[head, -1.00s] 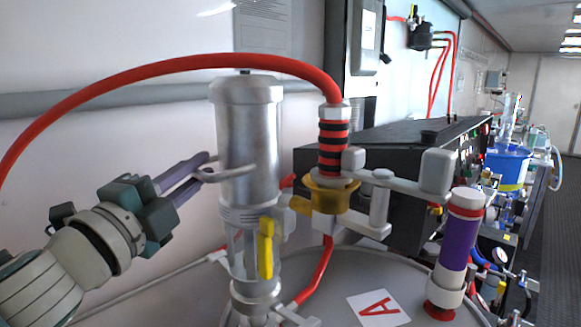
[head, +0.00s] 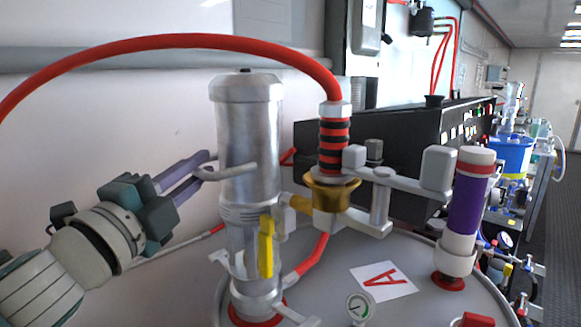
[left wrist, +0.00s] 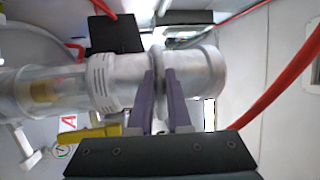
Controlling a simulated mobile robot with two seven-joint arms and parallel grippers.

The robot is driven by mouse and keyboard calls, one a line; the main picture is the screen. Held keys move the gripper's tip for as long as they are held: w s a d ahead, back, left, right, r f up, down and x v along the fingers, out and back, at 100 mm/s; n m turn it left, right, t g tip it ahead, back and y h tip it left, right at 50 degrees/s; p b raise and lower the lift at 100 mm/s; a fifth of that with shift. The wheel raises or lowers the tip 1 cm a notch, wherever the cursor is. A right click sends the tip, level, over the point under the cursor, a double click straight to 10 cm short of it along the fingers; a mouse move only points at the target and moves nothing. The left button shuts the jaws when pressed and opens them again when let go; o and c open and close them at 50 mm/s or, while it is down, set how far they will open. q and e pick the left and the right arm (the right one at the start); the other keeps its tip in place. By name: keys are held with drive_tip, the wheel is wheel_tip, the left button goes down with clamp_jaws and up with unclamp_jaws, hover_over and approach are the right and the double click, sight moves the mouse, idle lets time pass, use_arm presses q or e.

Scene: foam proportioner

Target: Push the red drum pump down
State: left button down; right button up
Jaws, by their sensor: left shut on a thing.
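The drum pump has a silver cylinder (head: 248,125) standing upright above a grey drum lid (head: 320,250) with a red "A" label. Its lower tube ends at a grey collar, low in the head view, just above a red ring (head: 255,321); I cannot tell whether they touch. A grey handle (head: 225,172) sticks out from the cylinder's left side. My left gripper (head: 206,168) is shut on this handle. In the left wrist view the purple fingers (left wrist: 164,82) are beside the cylinder and cover part of the grip. My right gripper is out of view.
A red hose (head: 180,41) arches from the left to the banded fitting (head: 333,140) beside the pump. A purple cylinder (head: 467,200) stands on the drum's right. A small gauge (head: 359,307) is at the lid's front. A black cabinet (head: 400,135) stands behind.

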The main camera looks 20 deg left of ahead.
use_arm(q)
drive_tip(key=shift+f, duration=0.4)
drive_tip(key=c, duration=1.2)
unclamp_jaws()
drive_tip(key=o, duration=0.3)
drive_tip(key=shift+r, duration=0.1)
drive_tip(key=shift+o, duration=0.2)
drive_tip(key=s+f+b, duration=0.1)
drive_tip(key=s+b, duration=0.1)
drive_tip(key=s, duration=0.8)
drive_tip(key=shift+f, duration=0.3)
